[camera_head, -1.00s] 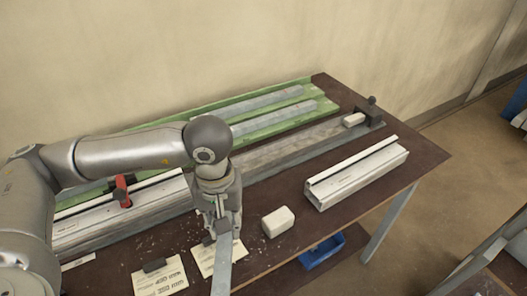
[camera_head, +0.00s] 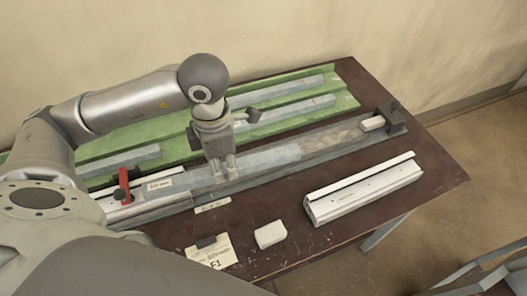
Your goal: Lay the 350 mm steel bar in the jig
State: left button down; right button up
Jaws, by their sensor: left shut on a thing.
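My left gripper (camera_head: 222,172) points down over the long grey jig (camera_head: 345,151). It is shut on the steel bar (camera_head: 285,158), a flat bluish-grey bar lined up with the jig channel. The bar shows to the right of the fingers; the fingers hide part of it. I cannot tell whether it rests on the channel floor or is slightly above it. A dark end stop (camera_head: 393,120) stands at the jig's right end, with a white block (camera_head: 372,123) beside it. My right gripper is not in view.
A green tray (camera_head: 347,98) with several grey bars lies behind the jig. A red clamp (camera_head: 123,186) stands at left. A pale profile (camera_head: 362,190) and a white block (camera_head: 270,235) lie in front, near a printed card (camera_head: 217,256). Dark tabletop is free between them.

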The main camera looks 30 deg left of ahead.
pick_arm(q)
jog(key=shift+w+r+n, duration=0.15)
jog(key=shift+n, duration=0.15)
jog(key=shift+w, duration=0.35)
jog(key=w+f+p, duration=0.1)
jog(key=w+f, duration=0.2)
jog(key=w, duration=0.1)
jog(key=w+f+p, duration=0.2)
jog(key=w, duration=0.2)
jog(key=w+d+f+p, duration=0.1)
jog(key=w+f+p, duration=0.1)
jog(key=w+f, duration=0.1)
jog(key=shift+w+f, duration=0.35)
jog(key=shift+w, duration=0.15)
jog(key=shift+w+f, duration=0.35)
jog(key=shift+f, duration=0.1)
jog(key=shift+w+f+p, duration=0.1)
jog(key=shift+f+p, duration=0.2)
jog(key=shift+p, duration=0.05)
notch_tip(320, 180, down, 2)
jog(key=shift+f+p, duration=0.1)
jog(key=shift+p, duration=0.6)
jog(key=shift+f, duration=0.25)
